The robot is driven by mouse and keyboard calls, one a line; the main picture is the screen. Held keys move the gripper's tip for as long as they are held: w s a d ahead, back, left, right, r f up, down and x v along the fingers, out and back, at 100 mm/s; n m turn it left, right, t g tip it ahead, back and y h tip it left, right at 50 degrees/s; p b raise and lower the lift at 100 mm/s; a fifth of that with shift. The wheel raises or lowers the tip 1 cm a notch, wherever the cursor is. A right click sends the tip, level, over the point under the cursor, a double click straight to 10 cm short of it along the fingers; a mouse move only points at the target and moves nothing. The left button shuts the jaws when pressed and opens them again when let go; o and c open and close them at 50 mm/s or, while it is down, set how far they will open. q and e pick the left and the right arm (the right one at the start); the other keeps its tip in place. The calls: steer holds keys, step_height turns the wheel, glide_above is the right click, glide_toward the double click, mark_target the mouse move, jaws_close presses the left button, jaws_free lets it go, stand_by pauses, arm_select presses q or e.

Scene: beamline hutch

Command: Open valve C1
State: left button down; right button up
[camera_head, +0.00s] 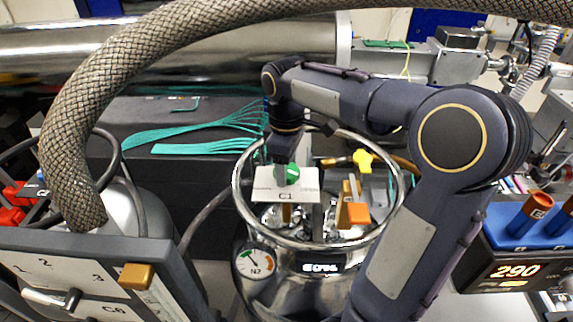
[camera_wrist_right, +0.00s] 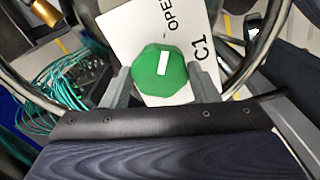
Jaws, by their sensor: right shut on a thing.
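Valve C1 has a green knob (camera_head: 290,174) with a white mark on top, above a white plate (camera_head: 287,196) lettered C1. It stands inside the ring rail of a shiny steel vessel. My right gripper (camera_head: 284,166) comes down over the knob from above. In the right wrist view the green knob (camera_wrist_right: 163,70) sits between the two grey fingers of my right gripper (camera_wrist_right: 163,80), one on each side. The plate (camera_wrist_right: 201,20) there reads "C1" and "OPE", with the rest cut off. My left gripper does not show.
The steel vessel's ring rail (camera_head: 240,205) surrounds the valve. A yellow knob (camera_head: 363,160) and an orange block (camera_head: 358,213) stand right of it. A gauge marked N2 (camera_head: 255,261) is on the vessel's front. A thick braided hose (camera_head: 85,110) arches on the left.

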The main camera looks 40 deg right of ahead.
stand_by(0.4)
steer(key=o, duration=1)
step_height(320, 180, up, 8)
steer(key=shift+f+b, duration=0.1)
steer(key=shift+b, duration=0.25)
